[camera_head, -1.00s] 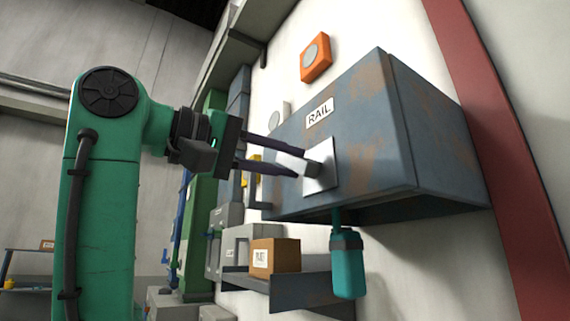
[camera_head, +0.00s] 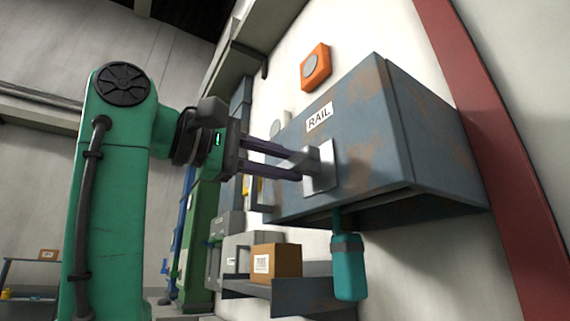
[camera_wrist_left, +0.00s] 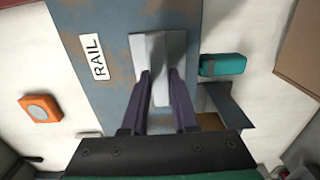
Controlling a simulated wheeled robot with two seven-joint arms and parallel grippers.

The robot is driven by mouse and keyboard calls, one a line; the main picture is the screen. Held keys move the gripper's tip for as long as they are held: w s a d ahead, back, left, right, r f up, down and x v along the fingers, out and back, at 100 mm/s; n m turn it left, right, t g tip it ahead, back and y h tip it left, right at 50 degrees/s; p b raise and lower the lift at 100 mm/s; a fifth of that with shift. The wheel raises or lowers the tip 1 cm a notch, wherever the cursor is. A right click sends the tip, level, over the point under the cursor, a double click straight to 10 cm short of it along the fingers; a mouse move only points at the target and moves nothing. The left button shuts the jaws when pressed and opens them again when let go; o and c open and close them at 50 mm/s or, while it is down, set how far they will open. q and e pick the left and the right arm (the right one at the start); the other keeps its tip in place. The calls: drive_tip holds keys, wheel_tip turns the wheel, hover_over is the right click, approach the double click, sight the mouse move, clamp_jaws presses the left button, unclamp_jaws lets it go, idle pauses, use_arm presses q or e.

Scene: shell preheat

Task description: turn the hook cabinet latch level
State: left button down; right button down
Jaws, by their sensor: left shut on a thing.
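The cabinet (camera_head: 375,130) is a worn blue-grey wall box with a RAIL label. Its latch has a pale square plate (camera_head: 326,155) on the front, which also shows in the wrist view (camera_wrist_left: 177,45). A grey lever (camera_wrist_left: 158,88) runs from the plate. In the wrist view it lies roughly along the label's line of text, so it looks close to level. My left gripper (camera_head: 300,166) has its two purple fingers shut on the lever, one on each side, as the wrist view shows (camera_wrist_left: 160,80). The fingers hide part of it. My right gripper is out of view.
A teal hanging object (camera_head: 347,268) is just below the cabinet. A grey shelf (camera_head: 300,293) with a brown box (camera_head: 277,261) is lower down. An orange wall box (camera_head: 315,67) is above. A red post (camera_head: 485,150) stands to the right.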

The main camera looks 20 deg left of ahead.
use_arm(q)
drive_tip(key=c, duration=0.7)
unclamp_jaws()
drive_tip(key=b+v, duration=0.2)
drive_tip(key=v, duration=0.3)
drive_tip(key=shift+s+a+f, duration=0.1)
drive_tip(key=shift+s+f, duration=0.05)
drive_tip(key=shift+f, duration=0.05)
drive_tip(key=b, duration=0.1)
approach(287, 166)
drive_tip(key=v, duration=0.5)
drive_tip(key=shift+r, duration=0.1)
